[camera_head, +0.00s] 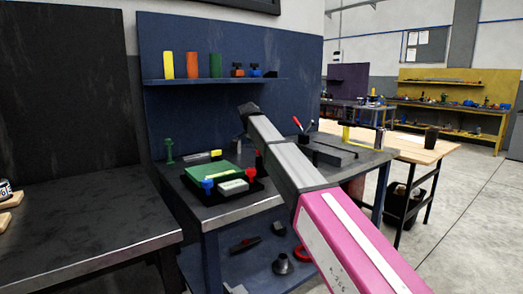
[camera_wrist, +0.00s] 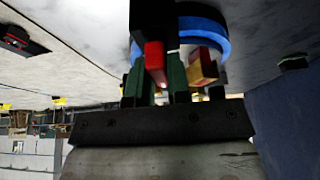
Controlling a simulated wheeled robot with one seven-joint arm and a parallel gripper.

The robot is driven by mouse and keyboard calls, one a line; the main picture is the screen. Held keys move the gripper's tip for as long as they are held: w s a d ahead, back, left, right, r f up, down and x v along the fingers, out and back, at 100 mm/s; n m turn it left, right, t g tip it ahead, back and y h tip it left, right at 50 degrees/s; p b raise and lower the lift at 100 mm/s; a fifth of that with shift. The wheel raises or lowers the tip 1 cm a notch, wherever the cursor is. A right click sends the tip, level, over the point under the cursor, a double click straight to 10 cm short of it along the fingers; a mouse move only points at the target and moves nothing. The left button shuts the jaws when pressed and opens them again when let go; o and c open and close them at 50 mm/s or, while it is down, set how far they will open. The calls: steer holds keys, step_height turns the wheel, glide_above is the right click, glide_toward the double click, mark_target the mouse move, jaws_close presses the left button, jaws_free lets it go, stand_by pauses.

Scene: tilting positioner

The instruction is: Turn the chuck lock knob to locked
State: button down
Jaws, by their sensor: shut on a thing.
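In the wrist view my gripper (camera_wrist: 158,82) is at the middle, with dark green fingers. It is shut on a red bar-shaped piece (camera_wrist: 155,62), which shows between the fingers. I cannot tell for sure whether this piece is the chuck lock knob, nor which way it is turned. A blue ring (camera_wrist: 205,28) curves behind it, and a yellow and red piece (camera_wrist: 203,66) sits just to the right. In the head view my own arm crosses the bench; the gripper and what it holds are hidden there.
A blue-framed bench (camera_head: 240,213) carries a black tray with a green block (camera_head: 212,174) and small coloured parts. A grey fixture (camera_head: 328,150) stands right of my arm. A blue back panel with a shelf (camera_head: 215,80) rises behind. A dark bench (camera_head: 80,230) fills the left.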

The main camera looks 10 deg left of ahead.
stand_by(0.3)
steer(key=c, duration=1.1)
jaws_free()
steer(key=v, duration=1)
steer(key=shift+s+a+r, duration=0.1)
steer(key=shift+s+r, duration=0.05)
steer(key=shift+r, duration=0.2)
